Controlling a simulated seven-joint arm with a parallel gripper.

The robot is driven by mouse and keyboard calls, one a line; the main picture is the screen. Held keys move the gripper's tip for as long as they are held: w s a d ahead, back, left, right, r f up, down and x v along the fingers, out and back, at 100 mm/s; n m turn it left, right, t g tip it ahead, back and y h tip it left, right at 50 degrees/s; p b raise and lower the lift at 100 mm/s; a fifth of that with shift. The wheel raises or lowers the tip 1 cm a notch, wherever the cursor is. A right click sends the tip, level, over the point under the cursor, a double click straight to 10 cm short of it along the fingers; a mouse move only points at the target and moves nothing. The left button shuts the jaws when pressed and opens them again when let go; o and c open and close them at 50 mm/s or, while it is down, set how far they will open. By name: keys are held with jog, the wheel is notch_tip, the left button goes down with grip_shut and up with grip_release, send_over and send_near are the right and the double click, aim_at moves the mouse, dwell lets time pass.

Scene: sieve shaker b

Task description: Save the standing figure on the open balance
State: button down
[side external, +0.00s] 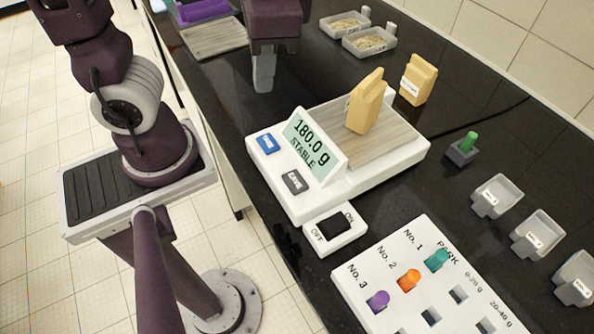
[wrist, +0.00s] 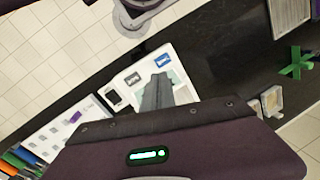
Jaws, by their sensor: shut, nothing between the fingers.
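The white balance (side external: 345,192) stands on the black bench, with a tilted display (side external: 312,145) reading 180.0 g STABLE. A tan bag (side external: 366,103) stands on its wood-look pan (side external: 400,127). A blue button (side external: 266,142) and a dark grey button (side external: 295,181), its label seeming to read SAVE, sit on its near side. In the wrist view, the blue button (wrist: 160,60) and grey button (wrist: 133,78) show near my fingers. My gripper (side external: 264,84) is shut and empty, pointing down, apart from the balance and up-left of it in the side view.
An ON/OFF switch box (side external: 341,238) lies by the balance's near corner. A white PARK board (side external: 390,312) holds purple, orange and teal pegs. Another tan bag (side external: 418,80) stands behind the balance. Grey trays (side external: 497,196) line the right; two filled trays (side external: 345,24) stand at the back.

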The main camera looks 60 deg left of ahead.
aim_at(299, 184)
jog(key=w+d+f+m+g+y, duration=0.1)
jog(key=d+f+m+y, duration=0.2)
jog(key=d+f+y, duration=0.2)
jog(key=shift+w+d+g+y, duration=0.15)
jog(key=shift+d+g+y, duration=0.15)
jog(key=shift+d+y, duration=0.65)
jog(key=shift+d, duration=0.1)
jog(key=shift+f, duration=4.35)
jog(key=shift+f, duration=0.1)
jog(key=shift+f, duration=0.3)
